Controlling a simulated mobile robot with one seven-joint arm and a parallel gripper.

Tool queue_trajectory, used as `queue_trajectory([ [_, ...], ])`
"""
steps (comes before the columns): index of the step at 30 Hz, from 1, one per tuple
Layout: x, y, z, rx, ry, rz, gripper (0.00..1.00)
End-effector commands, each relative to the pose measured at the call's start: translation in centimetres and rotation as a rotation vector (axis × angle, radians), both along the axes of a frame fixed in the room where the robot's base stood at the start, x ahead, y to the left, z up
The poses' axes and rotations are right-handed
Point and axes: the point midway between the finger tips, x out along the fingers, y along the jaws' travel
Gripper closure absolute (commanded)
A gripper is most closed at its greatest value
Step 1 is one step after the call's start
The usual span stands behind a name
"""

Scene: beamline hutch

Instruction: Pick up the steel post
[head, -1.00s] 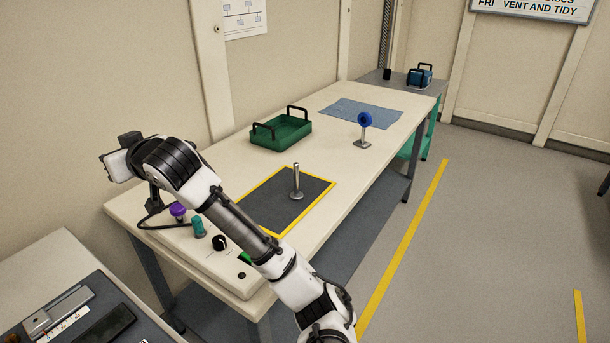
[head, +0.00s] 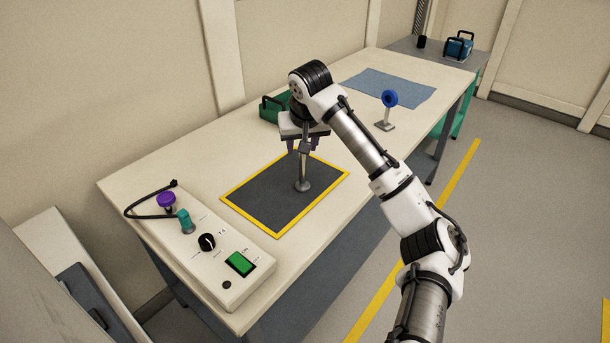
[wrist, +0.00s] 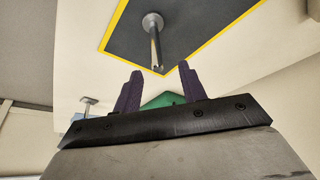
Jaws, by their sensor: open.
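The steel post (head: 303,172) stands upright on its round base on the dark mat (head: 262,199) with a yellow border. It also shows in the wrist view (wrist: 154,36), beyond the fingertips. In the wrist view my gripper (wrist: 159,72) is open, with the post's top end appearing near the gap between the dark fingers. I cannot tell whether the fingers touch the post.
A green tray (head: 270,108) is partly hidden behind my gripper. A blue ring on a stand (head: 389,99) and a blue cloth (head: 392,91) are farther back.

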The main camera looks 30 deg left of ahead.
Motion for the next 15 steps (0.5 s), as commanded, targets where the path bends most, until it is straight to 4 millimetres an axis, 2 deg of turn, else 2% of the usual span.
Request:
queue_trajectory([
  [3, 0.6, 0.5, -1.9, -0.001, 0.001, -0.002, 0.59],
  [11, 1.3, 1.0, -3.8, 0.0, -0.001, 0.0, 0.59],
  [15, 2.1, 1.3, -5.4, -0.001, 0.0, 0.0, 0.59],
])
